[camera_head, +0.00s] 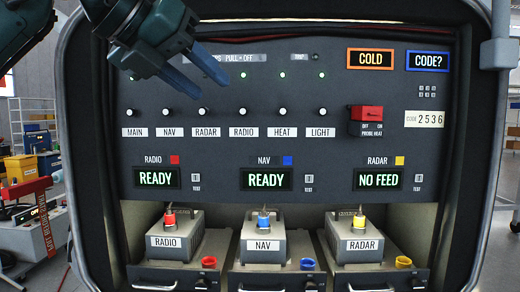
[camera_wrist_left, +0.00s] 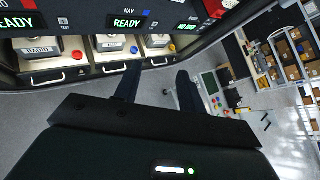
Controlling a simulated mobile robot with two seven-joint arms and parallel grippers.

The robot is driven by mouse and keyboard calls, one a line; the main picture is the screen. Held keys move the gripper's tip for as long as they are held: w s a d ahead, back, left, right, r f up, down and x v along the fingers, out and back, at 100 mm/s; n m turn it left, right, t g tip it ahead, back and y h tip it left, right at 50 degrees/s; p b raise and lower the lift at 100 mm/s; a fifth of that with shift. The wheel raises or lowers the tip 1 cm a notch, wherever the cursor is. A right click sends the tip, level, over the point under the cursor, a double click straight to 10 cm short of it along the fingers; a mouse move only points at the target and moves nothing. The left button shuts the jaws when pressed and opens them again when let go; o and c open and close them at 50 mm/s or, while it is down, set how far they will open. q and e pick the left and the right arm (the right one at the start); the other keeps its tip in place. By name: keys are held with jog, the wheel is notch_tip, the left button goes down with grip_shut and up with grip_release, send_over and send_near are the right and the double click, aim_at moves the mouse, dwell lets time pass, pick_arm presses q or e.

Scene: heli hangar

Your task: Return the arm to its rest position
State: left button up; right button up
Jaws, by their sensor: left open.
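My left gripper (camera_head: 211,86) comes in from the upper left in the head view, in front of the top of the dark panel (camera_head: 300,148). Its two blue-grey fingers are apart with nothing between them. The left wrist view also shows the open, empty fingers (camera_wrist_left: 157,75), with the panel's lower units and floor beyond. The fingers cover part of the panel's top label. My right gripper is in neither view.
The panel has a row of switches, a red guarded switch (camera_head: 367,114) and COLD (camera_head: 370,59) and CODE? (camera_head: 427,61) displays. Below sit the RADIO (camera_head: 166,242), NAV (camera_head: 263,246) and RADAR (camera_head: 362,246) boxes. A grey frame surrounds it. The wrist view shows shelves (camera_wrist_left: 290,55) at right.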

pick_arm(q)
jog(key=s+d+f+n+g+h, duration=0.1)
jog(key=d+f+g+h, duration=0.45)
jog(key=f, duration=0.35)
jog(key=d+f+g+h, duration=0.4)
jog(key=d+f+h, duration=0.3)
jog(key=f, duration=0.3)
jog(key=a+f+n+t+y+p, duration=0.1)
jog(key=a+f+n+t+y, duration=0.4)
jog(key=f+n, duration=0.5)
jog(key=a+f+n+t+y, duration=0.3)
jog(key=f+n+t, duration=0.4)
jog(key=f+n, duration=0.3)
jog(key=a+f+n+t+y+p, duration=0.1)
jog(key=a+f+n+t+y, duration=0.4)
jog(key=f+n, duration=0.55)
jog(key=s+a+f+n+g+y, duration=0.2)
jog(key=s+f+n, duration=0.1)
jog(key=s+f, duration=0.5)
jog(key=s+a+f+n+g+y, duration=0.2)
jog(key=s+a+f+n+g, duration=0.1)
jog(key=s+f, duration=0.6)
jog(key=shift+a+f+g, duration=0.2)
jog(key=shift+f+g, duration=0.15)
jog(key=shift+f, duration=0.4)
